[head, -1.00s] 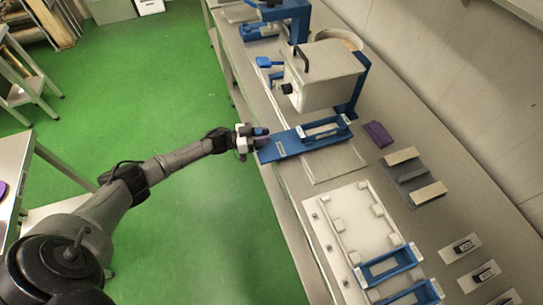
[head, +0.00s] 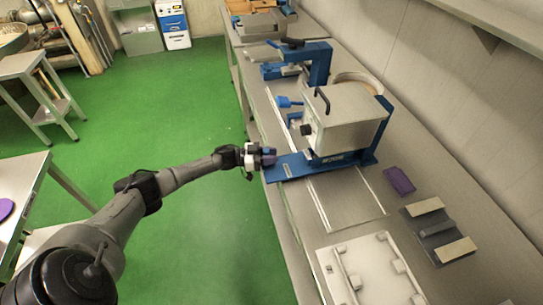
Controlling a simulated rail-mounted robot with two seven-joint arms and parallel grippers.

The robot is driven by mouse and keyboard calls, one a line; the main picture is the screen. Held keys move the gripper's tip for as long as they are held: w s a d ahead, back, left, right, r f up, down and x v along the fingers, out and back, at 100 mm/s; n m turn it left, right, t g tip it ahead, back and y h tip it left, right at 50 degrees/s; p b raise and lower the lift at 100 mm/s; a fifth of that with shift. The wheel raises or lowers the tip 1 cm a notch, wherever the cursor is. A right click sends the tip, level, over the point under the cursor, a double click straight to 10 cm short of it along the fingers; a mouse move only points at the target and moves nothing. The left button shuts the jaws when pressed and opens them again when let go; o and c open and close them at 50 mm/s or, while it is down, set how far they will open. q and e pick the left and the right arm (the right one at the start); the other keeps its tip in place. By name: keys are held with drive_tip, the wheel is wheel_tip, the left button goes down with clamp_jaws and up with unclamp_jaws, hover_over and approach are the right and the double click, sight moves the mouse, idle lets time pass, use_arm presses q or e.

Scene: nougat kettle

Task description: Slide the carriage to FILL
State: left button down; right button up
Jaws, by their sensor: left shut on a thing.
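The carriage (head: 287,168) is a long blue plate lying across two rails on the bench. Its far part lies under or close against the front of the grey box-shaped kettle (head: 350,116), and the frame on it is largely hidden. My left gripper (head: 266,157) is shut at the carriage's near end, on a handle that the fingers mostly cover. A small pale label shows on the plate, but I cannot read it or find a FILL mark. My right gripper is out of view.
The rails (head: 318,205) run bare towards the front of the bench. A purple block (head: 399,181), a grey fixture (head: 438,232) with pale pads and a white tray (head: 362,272) stand nearby. A blue press (head: 308,62) stands beyond the kettle. Green floor lies left.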

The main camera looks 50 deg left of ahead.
use_arm(q)
drive_tip(key=c, duration=0.9)
unclamp_jaws()
drive_tip(key=shift+v, duration=6.95)
drive_tip(key=shift+d, duration=0.1)
